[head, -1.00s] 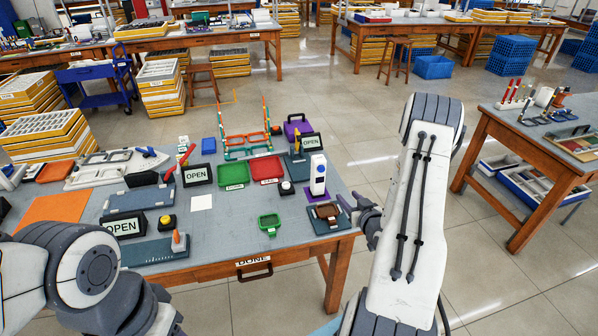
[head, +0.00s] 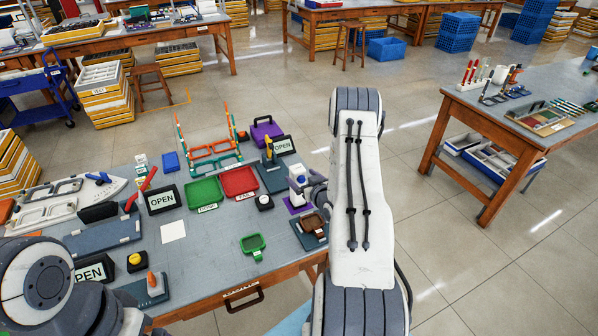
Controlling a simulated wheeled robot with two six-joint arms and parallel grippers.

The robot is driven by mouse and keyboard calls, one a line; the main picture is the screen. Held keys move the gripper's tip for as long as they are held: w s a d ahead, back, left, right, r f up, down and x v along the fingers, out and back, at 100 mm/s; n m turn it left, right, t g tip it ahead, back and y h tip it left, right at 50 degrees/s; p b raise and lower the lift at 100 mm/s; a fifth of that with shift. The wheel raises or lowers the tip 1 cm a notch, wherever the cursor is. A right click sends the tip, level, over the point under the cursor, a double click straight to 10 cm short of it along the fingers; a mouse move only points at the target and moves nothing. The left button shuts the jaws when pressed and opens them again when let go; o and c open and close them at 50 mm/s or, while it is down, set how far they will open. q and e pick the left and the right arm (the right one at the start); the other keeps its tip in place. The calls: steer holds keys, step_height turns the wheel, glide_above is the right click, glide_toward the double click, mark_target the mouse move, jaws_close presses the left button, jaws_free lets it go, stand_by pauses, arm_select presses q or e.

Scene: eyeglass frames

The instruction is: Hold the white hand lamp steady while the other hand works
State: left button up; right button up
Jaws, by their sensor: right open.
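The white hand lamp (head: 297,184) stands upright on a purple mat (head: 290,207) near the right edge of the workbench. It has a blue spot and its right side is partly hidden. My right gripper (head: 308,188) is open, with its dark fingers close against the lamp's right side. I cannot tell whether the fingers touch the lamp or stand around it. My left arm fills the lower left corner, and its gripper does not show.
Orange and teal frames (head: 213,152) stand behind. Open floor is right of the bench.

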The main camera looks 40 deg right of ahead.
arm_select(q)
steer(key=shift+r+p, duration=0.3)
steer(key=shift+r, duration=0.2)
arm_select(e)
steer(key=shift+x, duration=1.85)
jaws_close()
steer(key=shift+s, duration=0.1)
arm_select(q)
steer(key=shift+c, duration=0.3)
jaws_close()
stand_by(3.2)
stand_by(0.3)
arm_select(e)
jaws_free()
